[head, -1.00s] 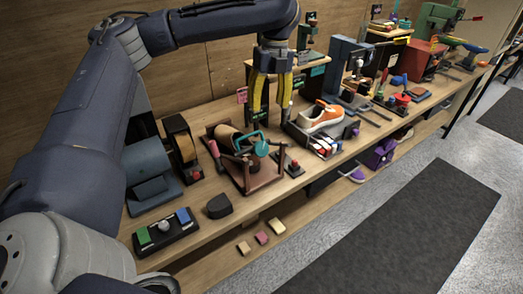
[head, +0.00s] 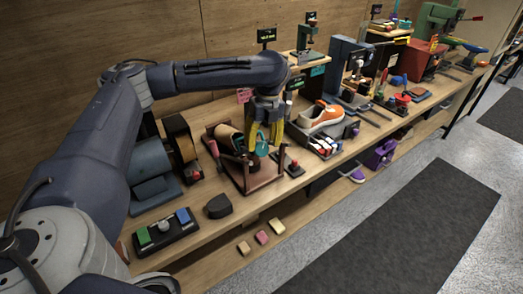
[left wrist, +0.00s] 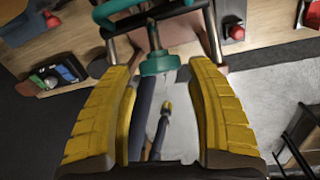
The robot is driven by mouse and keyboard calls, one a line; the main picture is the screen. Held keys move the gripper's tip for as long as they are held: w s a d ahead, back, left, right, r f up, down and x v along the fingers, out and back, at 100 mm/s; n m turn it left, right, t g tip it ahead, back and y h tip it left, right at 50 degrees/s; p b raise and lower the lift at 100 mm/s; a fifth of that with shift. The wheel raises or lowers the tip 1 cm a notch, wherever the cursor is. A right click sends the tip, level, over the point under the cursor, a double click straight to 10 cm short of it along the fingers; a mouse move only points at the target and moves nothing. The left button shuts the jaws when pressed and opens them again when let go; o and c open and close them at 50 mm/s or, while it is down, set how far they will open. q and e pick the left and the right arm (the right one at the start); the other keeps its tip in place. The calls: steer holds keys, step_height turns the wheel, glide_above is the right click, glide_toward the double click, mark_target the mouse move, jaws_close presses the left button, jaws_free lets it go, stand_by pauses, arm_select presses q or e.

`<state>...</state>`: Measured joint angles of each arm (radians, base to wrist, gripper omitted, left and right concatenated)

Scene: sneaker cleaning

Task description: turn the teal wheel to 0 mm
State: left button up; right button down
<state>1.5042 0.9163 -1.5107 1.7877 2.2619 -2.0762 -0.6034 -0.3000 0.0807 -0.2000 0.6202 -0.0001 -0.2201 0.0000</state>
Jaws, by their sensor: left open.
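The teal wheel (head: 262,149) belongs to a brown frame device (head: 247,187) on the bench in the head view, and it is partly hidden by my left gripper (head: 264,141). That gripper has yellow fingers, points down and is open, one finger to either side of the wheel's visible part. In the left wrist view, the wheel's teal hub (left wrist: 159,63) lies between and just beyond the open fingertips (left wrist: 163,78). I cannot tell whether a finger touches the wheel. No scale reading is legible.
An orange and white sneaker (head: 321,114) sits just right of the device. A small box with a red knob (head: 291,165) stands by its right side. A dark machine (head: 183,147) is at its left. Floor (head: 370,225) in front of the bench is open.

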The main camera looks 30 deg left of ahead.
mark_target(262, 148)
arm_select(q)
steer(key=shift+s+a+f, duration=0.1)
steer(key=shift+s+f, duration=0.05)
steer(key=shift+f, duration=1.6)
steer(key=c, duration=1)
